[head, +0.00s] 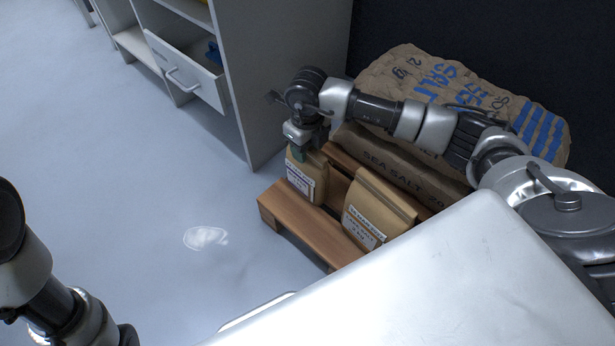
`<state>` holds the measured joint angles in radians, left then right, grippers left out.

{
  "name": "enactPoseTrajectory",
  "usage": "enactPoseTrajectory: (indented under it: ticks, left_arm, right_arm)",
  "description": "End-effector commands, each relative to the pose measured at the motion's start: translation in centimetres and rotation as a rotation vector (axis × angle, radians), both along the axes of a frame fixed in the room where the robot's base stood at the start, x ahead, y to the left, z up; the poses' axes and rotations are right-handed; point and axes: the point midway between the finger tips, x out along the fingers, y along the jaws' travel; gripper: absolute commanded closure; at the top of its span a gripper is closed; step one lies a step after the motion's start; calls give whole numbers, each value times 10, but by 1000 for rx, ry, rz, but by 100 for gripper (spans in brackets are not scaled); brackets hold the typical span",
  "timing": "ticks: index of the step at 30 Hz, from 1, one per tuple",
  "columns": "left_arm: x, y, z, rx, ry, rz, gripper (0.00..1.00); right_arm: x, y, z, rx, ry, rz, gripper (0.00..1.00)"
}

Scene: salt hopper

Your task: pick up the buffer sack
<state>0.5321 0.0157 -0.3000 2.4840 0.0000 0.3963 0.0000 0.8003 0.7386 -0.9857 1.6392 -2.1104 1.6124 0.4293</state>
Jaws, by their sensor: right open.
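Two small brown paper sacks with white labels stand on a wooden pallet (292,218). The label print is too small to tell for certain which is the buffer sack. My right gripper (308,150) points down at the top of the left small sack (306,180). It is open, with its fingers at the sack's upper edge; the fingertips are partly hidden, so I cannot tell whether they touch it. The right small sack (380,208) stands apart, nearer my body. My left arm shows at the lower left, its gripper outside the view.
Large salt sacks (415,75) lie stacked at the back of the pallet, under my right forearm. A grey cabinet (245,75) with an open drawer (187,72) stands behind to the left. A white patch (205,237) lies on the otherwise clear floor.

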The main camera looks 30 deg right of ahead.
Motion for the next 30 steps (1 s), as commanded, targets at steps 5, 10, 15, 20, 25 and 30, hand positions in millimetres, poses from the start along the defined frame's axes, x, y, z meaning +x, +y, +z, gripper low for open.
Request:
enactPoseTrajectory:
  ticks: [5, 10, 15, 20, 25, 30]
  left_arm:
    - [-1, 0, 1, 0, -5, 1, 55]
    - [-1, 0, 1, 0, -5, 1, 55]
    - [-1, 0, 1, 1, -5, 0, 55]
    - [-1, 0, 1, 0, -6, 0, 55]
    - [-1, 0, 1, 0, -6, 0, 55]
    - [-1, 0, 1, 0, -6, 0, 55]
  right_arm:
    - [0, 0, -1, 0, -1, 0, 53]
    - [0, 0, -1, 0, -1, 0, 53]
    - [0, 0, -2, 0, -1, 0, 53]
    - [0, 0, -5, 1, -1, 0, 53]
    - [0, 0, -6, 1, -1, 0, 53]
    - [0, 0, -6, 1, -1, 0, 53]
